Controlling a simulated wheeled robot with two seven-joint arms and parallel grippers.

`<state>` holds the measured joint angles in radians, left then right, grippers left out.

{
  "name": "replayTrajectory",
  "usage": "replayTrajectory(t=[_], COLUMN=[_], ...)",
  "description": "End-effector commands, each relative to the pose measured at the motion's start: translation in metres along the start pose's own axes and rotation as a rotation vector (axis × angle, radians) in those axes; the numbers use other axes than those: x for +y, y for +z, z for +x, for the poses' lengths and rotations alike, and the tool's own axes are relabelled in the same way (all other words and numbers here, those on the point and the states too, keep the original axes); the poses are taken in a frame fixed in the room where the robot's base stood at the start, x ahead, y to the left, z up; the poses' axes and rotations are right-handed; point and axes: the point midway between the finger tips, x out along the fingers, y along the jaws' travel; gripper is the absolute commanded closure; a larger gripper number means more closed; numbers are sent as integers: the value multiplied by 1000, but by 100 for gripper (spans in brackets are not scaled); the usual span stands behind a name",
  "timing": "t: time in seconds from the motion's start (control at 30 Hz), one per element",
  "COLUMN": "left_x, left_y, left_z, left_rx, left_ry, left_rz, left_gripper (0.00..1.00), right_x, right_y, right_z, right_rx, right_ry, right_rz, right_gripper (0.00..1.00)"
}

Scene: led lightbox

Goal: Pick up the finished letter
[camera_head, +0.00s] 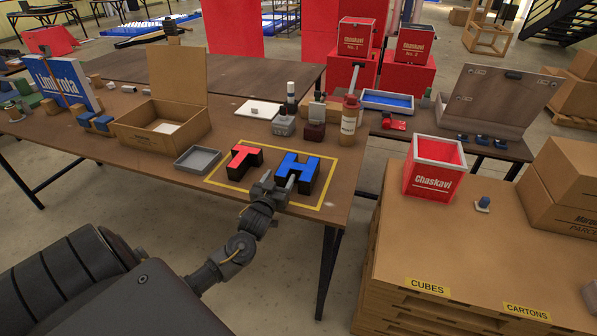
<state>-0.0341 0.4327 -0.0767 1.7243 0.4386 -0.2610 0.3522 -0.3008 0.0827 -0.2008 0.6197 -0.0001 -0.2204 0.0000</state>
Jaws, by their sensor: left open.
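A blue letter H (299,168) with black sides lies inside a yellow outline on the brown table. A red letter T (246,155), also with black sides, lies to its left on the outline's left part. My left gripper (279,182) is open at the near left side of the H, with its fingertips close to it. I cannot tell whether they touch the letter. Nothing shows between the fingers. My right gripper is out of view.
A grey tray (198,160) and an open cardboard box (160,124) stand left of the letters. A bottle (350,118) and small containers stand behind them. A red Chaskavi bin (434,167) stands on the carton-coloured stand at right, across a gap.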

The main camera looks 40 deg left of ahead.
Motion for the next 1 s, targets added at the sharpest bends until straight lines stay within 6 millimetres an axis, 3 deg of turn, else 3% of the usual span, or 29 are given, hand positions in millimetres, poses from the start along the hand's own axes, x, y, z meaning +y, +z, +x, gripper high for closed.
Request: replayTrajectory(t=[0.17, 0.43, 0.87, 1.0], left_x=[0, 0, 0, 0], left_y=[-1, 0, 0, -1], left_z=[20, 23, 23, 23], left_rx=[0, -1, -1, 2], left_ry=[-1, 0, 0, 0], left_rz=[1, 0, 0, -1], left_gripper=[37, 37, 93, 94], right_x=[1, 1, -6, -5], right_y=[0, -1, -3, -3], right_z=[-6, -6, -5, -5], right_rx=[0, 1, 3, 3], right_ry=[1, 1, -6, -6], right_rz=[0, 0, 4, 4], right_gripper=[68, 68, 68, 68])
